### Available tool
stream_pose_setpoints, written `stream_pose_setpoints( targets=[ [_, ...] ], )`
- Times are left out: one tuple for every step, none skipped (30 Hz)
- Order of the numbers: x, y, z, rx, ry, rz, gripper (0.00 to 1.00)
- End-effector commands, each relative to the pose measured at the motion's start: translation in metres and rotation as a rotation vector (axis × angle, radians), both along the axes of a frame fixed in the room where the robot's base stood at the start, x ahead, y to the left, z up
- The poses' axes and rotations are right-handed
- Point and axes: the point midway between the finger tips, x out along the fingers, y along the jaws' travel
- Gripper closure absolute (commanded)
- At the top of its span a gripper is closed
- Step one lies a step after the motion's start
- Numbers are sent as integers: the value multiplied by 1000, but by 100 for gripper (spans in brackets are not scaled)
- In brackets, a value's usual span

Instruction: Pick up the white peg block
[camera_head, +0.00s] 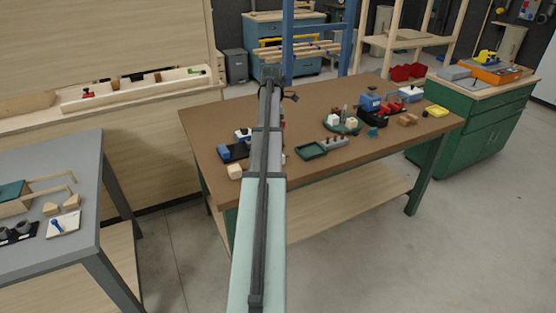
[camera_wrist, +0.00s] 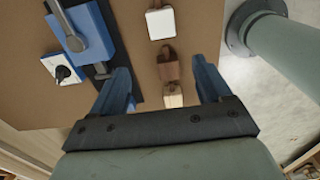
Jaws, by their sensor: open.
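The white peg block (camera_wrist: 160,25) lies on the brown tabletop near the top middle of the wrist view, with a brown peg at its upper edge. My gripper (camera_wrist: 160,66) is open, its two blue fingers spread apart with nothing held. The white block is beyond the fingertips in the picture, apart from them. A brown peg block (camera_wrist: 168,71) and a pale wooden one (camera_wrist: 173,96) show in the gap between the fingers; I cannot tell their distance. In the head view my arm hides part of the table, and I cannot tell which small piece there is the white block.
In the wrist view a blue tool with a grey bar (camera_wrist: 85,33) and a white plate with a dark knob (camera_wrist: 63,68) lie left. In the head view the brown table (camera_head: 305,95) holds a green tray (camera_head: 311,151) and several small pieces. A green cabinet (camera_head: 475,120) stands right.

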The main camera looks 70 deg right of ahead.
Motion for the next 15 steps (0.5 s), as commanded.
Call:
stream_pose_setpoints(
  targets=[
    [-6,-6,4,-8,4,-4,22],
    [-8,-7,5,-11,6,-5,22],
    [-10,-8,4,-13,8,-6,22],
    [-11,-9,3,-14,8,-7,22],
    [-12,-9,0,-15,9,-7,22],
    [-12,-9,-5,-15,9,-7,22],
    [-12,-8,-9,-13,9,-7,22],
    [-12,-8,-14,-13,10,-7,22],
    [-12,-8,-21,-13,9,-7,22],
    [-12,-8,-26,-13,9,-7,22],
    [-12,-8,-32,-13,9,-7,22],
    [-12,-8,-38,-12,9,-7,22],
    [-12,-8,-43,-12,9,-7,22],
    [-12,-8,-48,-13,9,-7,22],
    [-12,-8,-54,-13,9,-7,22]
  ],
)
